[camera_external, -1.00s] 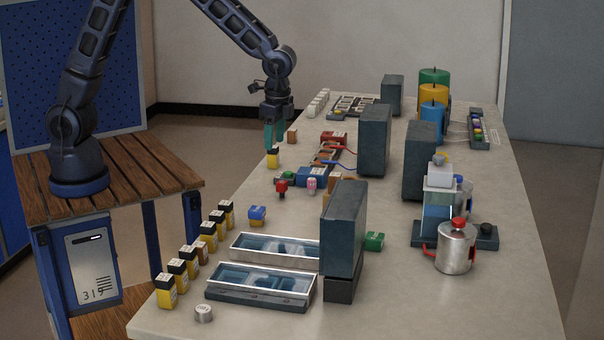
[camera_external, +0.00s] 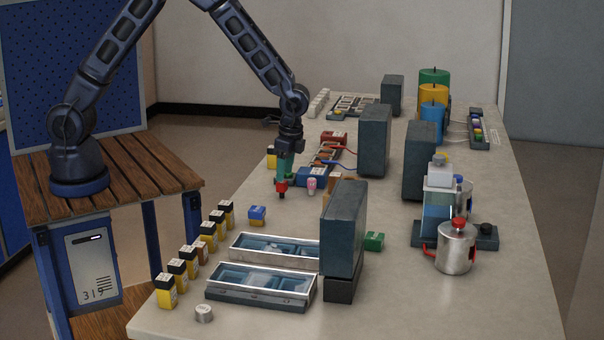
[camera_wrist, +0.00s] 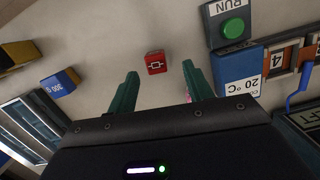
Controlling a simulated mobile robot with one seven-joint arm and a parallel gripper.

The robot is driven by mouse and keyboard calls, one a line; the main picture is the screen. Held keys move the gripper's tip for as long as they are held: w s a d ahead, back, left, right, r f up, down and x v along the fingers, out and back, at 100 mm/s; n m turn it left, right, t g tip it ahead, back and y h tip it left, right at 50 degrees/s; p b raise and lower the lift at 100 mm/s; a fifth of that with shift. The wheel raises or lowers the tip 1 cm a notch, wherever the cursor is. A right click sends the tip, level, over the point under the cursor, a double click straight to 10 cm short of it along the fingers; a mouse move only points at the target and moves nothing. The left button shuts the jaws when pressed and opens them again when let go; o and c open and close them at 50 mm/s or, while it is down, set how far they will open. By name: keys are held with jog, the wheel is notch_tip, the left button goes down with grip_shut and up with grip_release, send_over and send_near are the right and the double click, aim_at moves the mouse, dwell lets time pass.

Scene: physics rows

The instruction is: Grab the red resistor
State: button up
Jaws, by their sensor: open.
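The red resistor (camera_wrist: 155,62) is a small red block with a white resistor symbol on its top, on the pale tabletop. In the external view the red resistor (camera_external: 281,186) shows just below my fingertips. My gripper (camera_external: 284,173) points down over it with green fingers. In the wrist view my gripper (camera_wrist: 160,76) is open, one finger left and one right of the block in the picture, with nothing held. The block appears slightly beyond the tips; the exact height gap cannot be told.
A small pink piece (camera_external: 312,186) is close by on the right. A blue-and-yellow block (camera_external: 257,214) lies toward the front. Tall dark blocks (camera_external: 343,228) stand to the right.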

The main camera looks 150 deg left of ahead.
aim_at(282, 184)
jog(key=f, duration=0.3)
jog(key=d+f, duration=0.1)
jog(key=f, duration=0.1)
jog(key=shift+s, duration=0.15)
jog(key=c, duration=1.1)
